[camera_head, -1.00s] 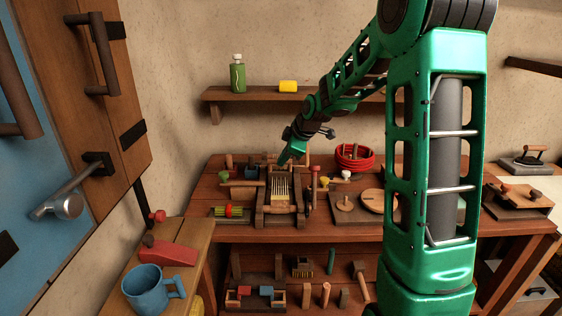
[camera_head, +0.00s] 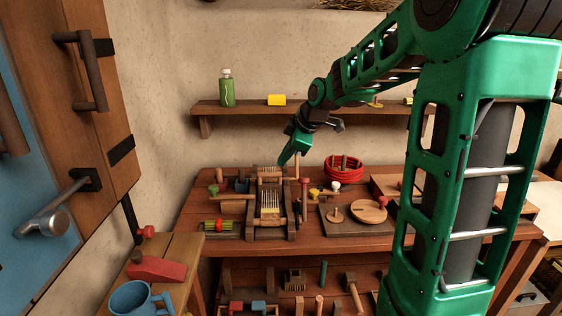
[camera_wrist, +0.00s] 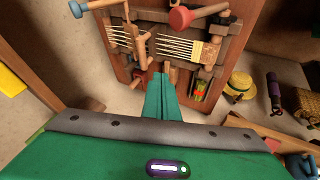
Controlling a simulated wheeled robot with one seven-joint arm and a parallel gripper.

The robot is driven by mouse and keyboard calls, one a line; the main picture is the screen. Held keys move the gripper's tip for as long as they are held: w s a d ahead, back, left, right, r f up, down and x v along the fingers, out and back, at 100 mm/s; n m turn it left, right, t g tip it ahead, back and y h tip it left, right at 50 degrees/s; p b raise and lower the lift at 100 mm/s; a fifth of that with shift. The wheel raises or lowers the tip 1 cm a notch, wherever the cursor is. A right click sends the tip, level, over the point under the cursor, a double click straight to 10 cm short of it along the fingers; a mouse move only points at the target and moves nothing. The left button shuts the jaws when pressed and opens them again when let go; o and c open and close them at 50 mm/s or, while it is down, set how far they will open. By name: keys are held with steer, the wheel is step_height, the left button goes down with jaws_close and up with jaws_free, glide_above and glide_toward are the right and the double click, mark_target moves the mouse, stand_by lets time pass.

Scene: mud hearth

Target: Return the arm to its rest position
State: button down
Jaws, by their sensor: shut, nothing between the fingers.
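My green arm reaches from the right side of the head view toward the back wall. My gripper (camera_head: 284,162) is shut and empty, its tip pointing down above the far part of the workbench. In the wrist view my gripper (camera_wrist: 160,100) shows as shut green fingers over the bench top. Below it is a wooden frame with pale strings (camera_head: 270,205), which also shows in the wrist view (camera_wrist: 185,50). I see a gap between the fingertips and the frame, but cannot tell its exact height.
A blue mug (camera_head: 135,300) stands front left.

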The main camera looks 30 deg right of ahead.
stand_by(0.3)
steer(key=s+f+m+g, duration=0.2)
steer(key=s+m, duration=0.4)
steer(key=s, duration=0.6)
steer(key=s+f+m+g, duration=0.2)
steer(key=s+m, duration=0.4)
steer(key=s, duration=0.6)
steer(key=s+f+m+g+h, duration=0.1)
steer(key=s+m, duration=0.5)
steer(key=s, duration=0.7)
step_height(320, 180, down, 3)
steer(key=shift+d+r+g, duration=0.2)
steer(key=shift+d+g, duration=0.25)
steer(key=shift+g, duration=0.35)
steer(key=shift+w+f, duration=0.25)
steer(key=shift+w, duration=0.35)
